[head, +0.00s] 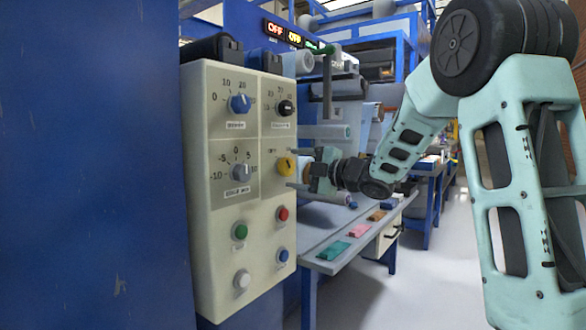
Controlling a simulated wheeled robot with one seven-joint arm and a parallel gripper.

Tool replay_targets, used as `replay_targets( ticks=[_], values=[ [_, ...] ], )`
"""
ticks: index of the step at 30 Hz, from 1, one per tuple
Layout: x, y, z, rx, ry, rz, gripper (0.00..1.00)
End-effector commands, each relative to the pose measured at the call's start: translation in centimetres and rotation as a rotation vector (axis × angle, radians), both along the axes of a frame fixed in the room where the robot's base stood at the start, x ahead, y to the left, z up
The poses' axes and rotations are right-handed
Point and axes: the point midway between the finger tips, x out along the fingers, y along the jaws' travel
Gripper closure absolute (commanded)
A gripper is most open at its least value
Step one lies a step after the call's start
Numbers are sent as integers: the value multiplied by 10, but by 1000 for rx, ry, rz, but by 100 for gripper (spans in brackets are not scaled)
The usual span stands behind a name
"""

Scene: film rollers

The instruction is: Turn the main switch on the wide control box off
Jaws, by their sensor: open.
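The wide control box (222,200) is a cream panel on the left, with several dials and buttons. A yellow rotary switch (286,166) sits at its right edge, at mid height. It looks like the main switch, but the small lettering above it is too small to read surely. My gripper (300,168) is open just right of the yellow switch, its fingers pointing left towards it, one higher and one lower. I cannot tell whether the fingers touch the switch. The switch's pointer angle is hard to make out.
The box also carries a blue dial (240,103), a black dial (286,108), a green button (239,231) and a red button (283,213). A shelf (318,238) with small coloured pieces stands below my gripper. A green-handled lever (326,80) hangs above. Floor is clear at right.

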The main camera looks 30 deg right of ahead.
Motion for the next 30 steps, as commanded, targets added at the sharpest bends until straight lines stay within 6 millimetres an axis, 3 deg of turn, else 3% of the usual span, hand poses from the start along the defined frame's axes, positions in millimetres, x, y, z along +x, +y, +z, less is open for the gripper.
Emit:
replay_targets(
  ticks=[12,18,24,30],
  values=[
    [-92,-34,2,1,1,-6,32],
    [-126,-47,1,1,1,-5,32],
    [-143,-52,0,1,1,-3,32],
    [-145,-53,0,0,1,-1,32]
  ],
)
